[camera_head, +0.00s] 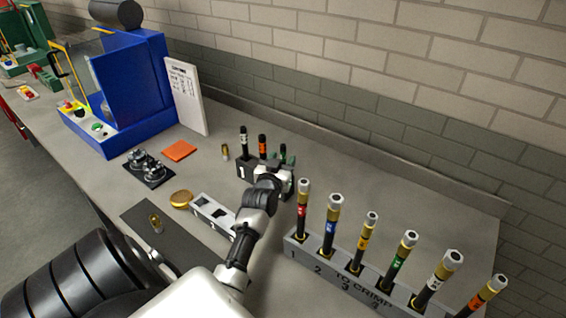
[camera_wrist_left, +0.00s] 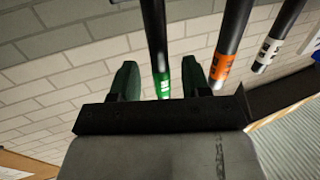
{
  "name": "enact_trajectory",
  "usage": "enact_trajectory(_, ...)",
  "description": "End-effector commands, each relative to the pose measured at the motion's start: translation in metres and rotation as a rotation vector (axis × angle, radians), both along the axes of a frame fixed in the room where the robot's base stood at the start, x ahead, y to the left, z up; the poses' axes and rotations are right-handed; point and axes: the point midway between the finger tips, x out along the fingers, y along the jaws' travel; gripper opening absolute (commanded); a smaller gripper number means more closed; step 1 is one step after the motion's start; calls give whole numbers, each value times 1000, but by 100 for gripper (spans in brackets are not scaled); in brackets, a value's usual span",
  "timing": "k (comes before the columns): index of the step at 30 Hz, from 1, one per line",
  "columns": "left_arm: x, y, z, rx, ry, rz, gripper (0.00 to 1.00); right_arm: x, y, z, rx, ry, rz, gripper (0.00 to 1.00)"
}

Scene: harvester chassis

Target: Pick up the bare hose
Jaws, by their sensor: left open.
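My left gripper (camera_head: 284,162) reaches over the workbench to a dark hose holder (camera_head: 245,168). Its green fingers are open in the left wrist view (camera_wrist_left: 161,80). A bare black hose with a green band (camera_wrist_left: 162,84) shows between these fingers, with a gap on each side. In the head view, the gripper mostly hides this hose. A bare hose with an orange band (camera_head: 262,146) and one with a white band (camera_head: 243,138) stand upright to its left. They also show to the right of the fingers in the wrist view. My right gripper is out of view.
A grey rack marked "TO CRIMP" (camera_head: 345,283) holds several hoses with metal ends, right of my arm. A grey block with openings (camera_head: 211,216) lies left of it. A blue machine (camera_head: 125,95), white sign (camera_head: 186,95) and orange pad (camera_head: 179,150) stand further left. A brick wall rises behind.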

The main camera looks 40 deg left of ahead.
Motion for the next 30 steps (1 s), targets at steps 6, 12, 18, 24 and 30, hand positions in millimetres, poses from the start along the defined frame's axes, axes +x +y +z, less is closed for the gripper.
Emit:
enact_trajectory(6, 24, 12, 5, 1, 1, -1, 47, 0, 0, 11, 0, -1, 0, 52)
enact_trajectory(12, 28, 14, 4, 1, 0, 0, 47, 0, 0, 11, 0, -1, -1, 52)
enact_trajectory(18, 28, 14, 4, 1, 0, 0, 33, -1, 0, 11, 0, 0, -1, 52)
enact_trajectory(24, 28, 14, 4, 1, 0, 0, 3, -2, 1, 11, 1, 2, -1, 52)
enact_trajectory(30, 28, 14, 4, 1, 0, 0, 0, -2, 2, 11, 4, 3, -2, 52)
